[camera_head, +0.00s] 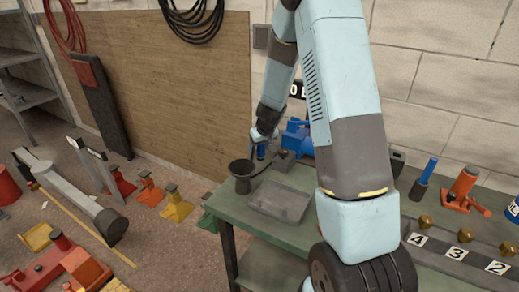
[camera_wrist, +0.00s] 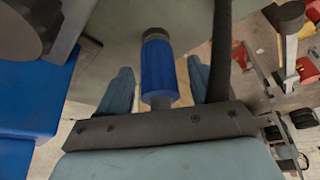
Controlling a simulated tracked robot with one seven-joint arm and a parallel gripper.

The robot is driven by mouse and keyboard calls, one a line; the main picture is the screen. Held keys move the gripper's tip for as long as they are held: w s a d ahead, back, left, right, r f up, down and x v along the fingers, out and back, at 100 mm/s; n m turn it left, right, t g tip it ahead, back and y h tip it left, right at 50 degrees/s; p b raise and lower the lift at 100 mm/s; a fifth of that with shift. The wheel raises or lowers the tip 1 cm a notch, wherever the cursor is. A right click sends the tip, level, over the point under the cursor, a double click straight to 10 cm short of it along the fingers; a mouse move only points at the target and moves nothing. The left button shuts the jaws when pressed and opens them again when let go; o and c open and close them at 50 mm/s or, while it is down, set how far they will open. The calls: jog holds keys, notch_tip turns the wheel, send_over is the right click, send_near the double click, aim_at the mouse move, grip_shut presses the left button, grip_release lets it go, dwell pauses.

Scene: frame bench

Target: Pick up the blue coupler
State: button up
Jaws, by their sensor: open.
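The blue coupler (camera_wrist: 158,68) is a blue cylinder with grey ends. In the wrist view it lies between the two fingers of my gripper (camera_wrist: 160,78), with a visible gap on each side. The fingers are apart and not closed on it. In the head view my gripper (camera_head: 264,138) is over the back left part of the green bench (camera_head: 262,222), and a small part of the blue coupler (camera_head: 261,152) shows just below it. The coupler's lower end is mostly hidden in the head view.
A blue machine (camera_head: 298,135) stands close to the right of my gripper; big blue blocks (camera_wrist: 35,95) fill the wrist view's left. Another blue-topped cylinder (camera_head: 429,170) stands farther right.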

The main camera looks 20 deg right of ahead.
jog(key=c, duration=1.2)
jog(key=shift+o, duration=0.2)
jog(key=shift+r, duration=0.1)
